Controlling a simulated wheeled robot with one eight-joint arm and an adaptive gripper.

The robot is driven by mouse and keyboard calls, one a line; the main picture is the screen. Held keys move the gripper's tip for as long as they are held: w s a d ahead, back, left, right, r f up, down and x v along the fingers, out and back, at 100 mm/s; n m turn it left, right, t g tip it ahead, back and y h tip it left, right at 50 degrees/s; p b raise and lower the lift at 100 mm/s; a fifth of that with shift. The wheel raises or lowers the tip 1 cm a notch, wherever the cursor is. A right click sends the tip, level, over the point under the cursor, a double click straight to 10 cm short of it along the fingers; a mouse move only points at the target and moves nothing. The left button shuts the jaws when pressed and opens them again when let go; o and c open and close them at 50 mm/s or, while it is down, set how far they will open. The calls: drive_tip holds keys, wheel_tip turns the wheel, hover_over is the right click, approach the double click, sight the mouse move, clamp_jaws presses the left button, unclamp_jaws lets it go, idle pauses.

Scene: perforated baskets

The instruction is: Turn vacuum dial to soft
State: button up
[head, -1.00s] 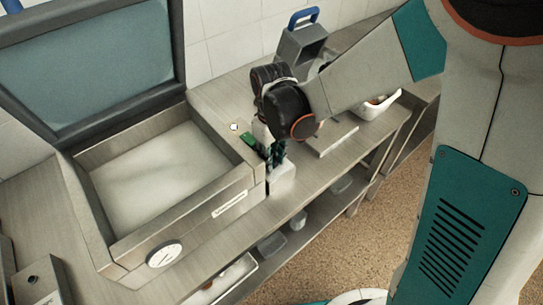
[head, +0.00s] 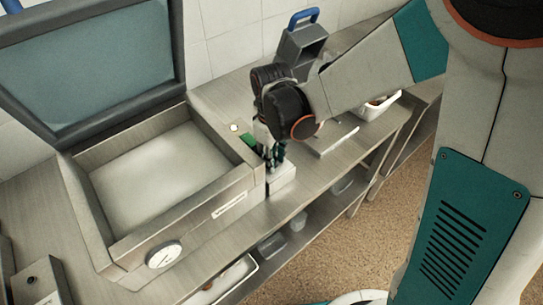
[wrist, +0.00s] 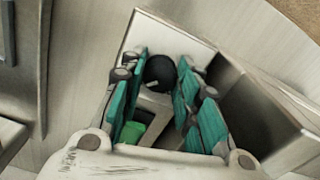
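The vacuum machine (head: 215,205) stands on the counter with its lid raised. Its round white dial (head: 164,254) is on the front face, near the left corner; its setting is too small to read. My gripper (head: 275,157) is beyond the machine's right end, well away from the dial, pointing down over a small pale box. In the wrist view my gripper (wrist: 161,75) has its teal fingers apart, with a round black knob (wrist: 159,72) between them. I cannot tell whether they touch it. The dial does not show in the wrist view.
The raised lid (head: 95,75) stands at the back left. A grey bin with a blue handle (head: 302,40) is behind my arm. A white container (head: 382,106) sits farther right. A lower shelf holds several containers. The counter's front edge is near my gripper.

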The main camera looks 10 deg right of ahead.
drive_tip(key=shift+o, duration=1)
